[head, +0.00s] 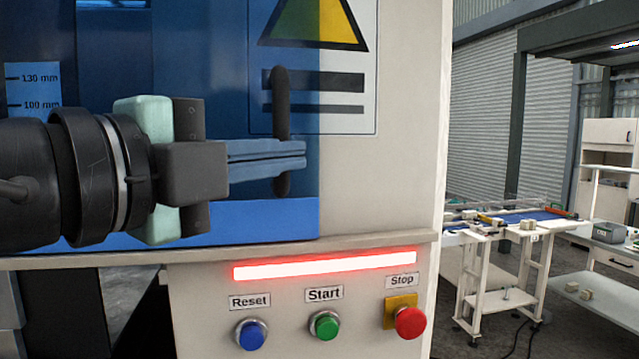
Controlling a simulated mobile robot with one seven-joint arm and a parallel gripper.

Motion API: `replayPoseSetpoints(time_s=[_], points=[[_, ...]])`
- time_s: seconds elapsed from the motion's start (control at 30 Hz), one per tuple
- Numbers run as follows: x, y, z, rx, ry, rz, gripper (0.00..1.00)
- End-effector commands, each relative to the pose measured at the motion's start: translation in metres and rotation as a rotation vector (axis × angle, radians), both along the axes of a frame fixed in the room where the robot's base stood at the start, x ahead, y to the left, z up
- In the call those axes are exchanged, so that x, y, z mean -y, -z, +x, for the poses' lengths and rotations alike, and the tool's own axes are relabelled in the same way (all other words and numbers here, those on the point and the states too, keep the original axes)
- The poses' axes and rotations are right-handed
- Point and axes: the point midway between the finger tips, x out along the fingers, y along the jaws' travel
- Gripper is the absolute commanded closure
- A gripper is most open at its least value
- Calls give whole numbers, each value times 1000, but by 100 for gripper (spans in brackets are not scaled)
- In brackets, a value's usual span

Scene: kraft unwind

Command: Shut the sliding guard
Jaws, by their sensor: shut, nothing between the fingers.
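The sliding guard (225,100) is a clear blue panel with a solid blue lower rail, filling the left part of the head view. Its right edge lies over the cream machine front and the left part of a warning sign. A dark vertical bar handle (281,95) stands near that edge. My gripper (303,155) comes in from the left with its fingers level and closed together, empty. The fingers cross the lower half of the handle in the picture and hide a short piece of it. I cannot tell whether they touch it.
The warning sign (350,85) is on the cream front. Below are a lit red strip (325,266), a blue reset button (251,334), a green start button (325,325) and a red stop button (409,322). A bench (510,230) stands farther back at right.

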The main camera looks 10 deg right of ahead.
Motion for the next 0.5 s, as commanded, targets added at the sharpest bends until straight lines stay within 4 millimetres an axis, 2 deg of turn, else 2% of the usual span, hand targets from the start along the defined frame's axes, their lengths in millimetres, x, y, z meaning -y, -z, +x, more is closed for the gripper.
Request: replayPoseSetpoints(time_s=[0.03,0.2,0.4,0.5], points=[[-21,2,2,-1,-14,-8,100],[-75,0,0,-1,-10,-8,100],[-127,-1,-3,0,-7,-7,100],[-147,-1,-3,0,-8,-6,100]])
